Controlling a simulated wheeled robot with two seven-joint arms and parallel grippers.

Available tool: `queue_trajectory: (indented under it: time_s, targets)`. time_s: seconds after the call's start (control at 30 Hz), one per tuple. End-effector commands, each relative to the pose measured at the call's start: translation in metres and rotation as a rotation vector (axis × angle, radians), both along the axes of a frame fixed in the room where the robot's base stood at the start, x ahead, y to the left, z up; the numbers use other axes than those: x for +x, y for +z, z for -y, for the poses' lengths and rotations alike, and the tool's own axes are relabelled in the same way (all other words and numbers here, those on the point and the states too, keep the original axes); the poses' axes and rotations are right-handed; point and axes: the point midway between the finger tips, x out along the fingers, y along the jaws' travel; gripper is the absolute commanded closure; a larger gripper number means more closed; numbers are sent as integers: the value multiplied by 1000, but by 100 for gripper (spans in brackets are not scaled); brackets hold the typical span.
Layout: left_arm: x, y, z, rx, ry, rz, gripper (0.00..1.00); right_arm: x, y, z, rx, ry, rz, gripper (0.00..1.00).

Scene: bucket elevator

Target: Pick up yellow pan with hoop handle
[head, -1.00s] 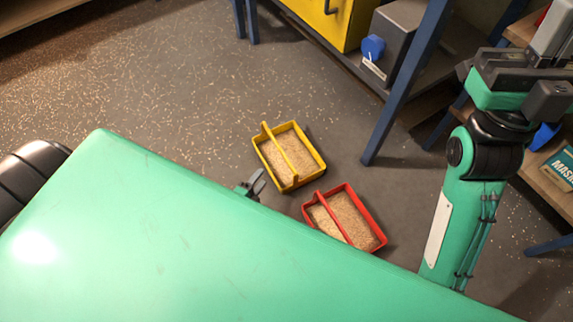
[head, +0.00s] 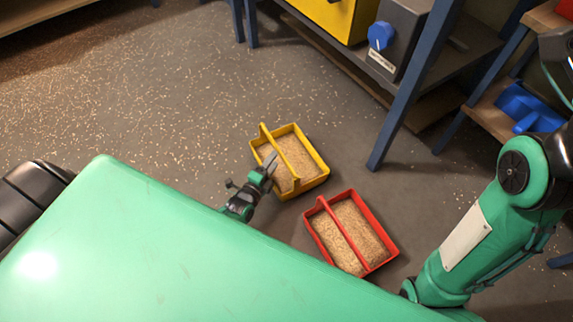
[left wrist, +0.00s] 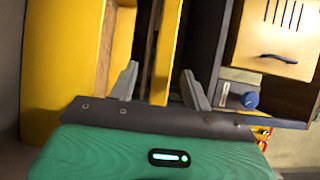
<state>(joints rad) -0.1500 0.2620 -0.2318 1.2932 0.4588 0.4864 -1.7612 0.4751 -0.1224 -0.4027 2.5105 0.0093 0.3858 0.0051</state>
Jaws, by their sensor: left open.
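The yellow pan (head: 318,181) stands on the floor, filled with pale grain, with a hoop handle (head: 280,150) running along its middle. My left gripper (head: 269,164) is at the pan's near-left side, its fingertips overlapping the lower part of the handle. In the left wrist view the open fingers (left wrist: 160,82) stand on either side of the yellow handle (left wrist: 168,45). The pan's wall (left wrist: 55,60) fills the left of that view. I cannot tell whether a finger touches the handle. My right gripper is out of the picture.
A red pan (head: 366,268) with grain stands just right of the yellow one. A blue-legged bench (head: 405,95) with a yellow machine (head: 335,15) and a blue knob (head: 381,35) is behind. Scattered grain covers the left floor. My green body fills the front.

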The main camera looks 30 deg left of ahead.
Motion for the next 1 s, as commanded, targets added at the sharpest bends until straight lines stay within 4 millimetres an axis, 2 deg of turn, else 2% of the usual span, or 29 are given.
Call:
queue_trajectory:
  time_s: [0.17, 0.27, 0.5, 0.87, 1.0]
  targets:
    - [9, -1, 1, 0, -1, 0, 51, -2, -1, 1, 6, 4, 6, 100]
    - [20, -1, 3, 0, -2, 3, 51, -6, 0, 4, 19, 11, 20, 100]
    - [48, 2, 6, -1, 0, 1, 51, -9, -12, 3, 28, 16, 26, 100]
    - [55, 5, 6, 1, 0, -1, 51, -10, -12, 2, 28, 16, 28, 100]
    - [55, 5, 6, 0, 0, -1, 78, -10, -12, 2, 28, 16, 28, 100]
